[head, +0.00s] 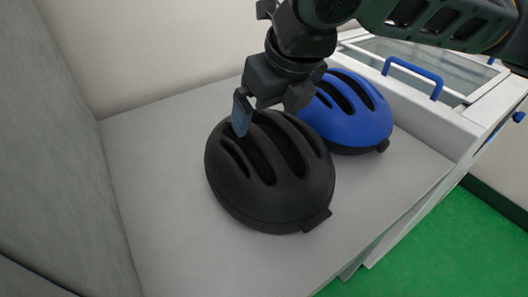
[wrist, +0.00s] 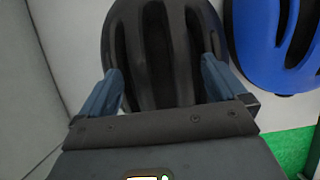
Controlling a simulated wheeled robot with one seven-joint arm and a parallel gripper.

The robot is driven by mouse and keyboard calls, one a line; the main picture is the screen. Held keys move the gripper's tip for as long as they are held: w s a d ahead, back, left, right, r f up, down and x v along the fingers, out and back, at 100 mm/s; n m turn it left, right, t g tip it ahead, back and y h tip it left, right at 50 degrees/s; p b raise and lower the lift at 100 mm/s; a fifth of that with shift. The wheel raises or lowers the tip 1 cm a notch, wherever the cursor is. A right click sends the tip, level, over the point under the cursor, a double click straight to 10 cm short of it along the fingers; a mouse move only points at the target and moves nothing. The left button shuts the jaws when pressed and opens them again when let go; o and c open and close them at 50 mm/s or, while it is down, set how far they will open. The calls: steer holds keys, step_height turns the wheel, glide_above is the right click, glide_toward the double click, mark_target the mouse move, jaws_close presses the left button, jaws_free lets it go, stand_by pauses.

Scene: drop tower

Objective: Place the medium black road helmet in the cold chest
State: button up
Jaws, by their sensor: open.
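A black helmet (head: 270,180) with long vents sits on the light grey surface in the head view. It also fills the upper middle of the wrist view (wrist: 163,60). My gripper (head: 243,118) is at the far top edge of the black helmet, pointing down. In the wrist view my gripper (wrist: 162,88) is open, with one blue finger on each side of the black helmet. I cannot tell whether the fingers touch it. A white chest with a glass lid (head: 440,62) and a blue handle (head: 412,72) stands at the upper right, partly hidden by my arm. Its inside is unclear.
A blue helmet (head: 350,112) sits right behind the black one, close beside it. It also shows at the right of the wrist view (wrist: 272,45). A grey wall (head: 60,120) rises on the left. The grey surface (head: 165,215) is bare at the front left. Green floor (head: 440,255) lies beyond its right edge.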

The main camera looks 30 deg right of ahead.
steer(key=shift+x, duration=1.2)
steer(key=c, duration=1.4)
steer(key=shift+r, duration=0.2)
steer(key=shift+c, duration=1.1)
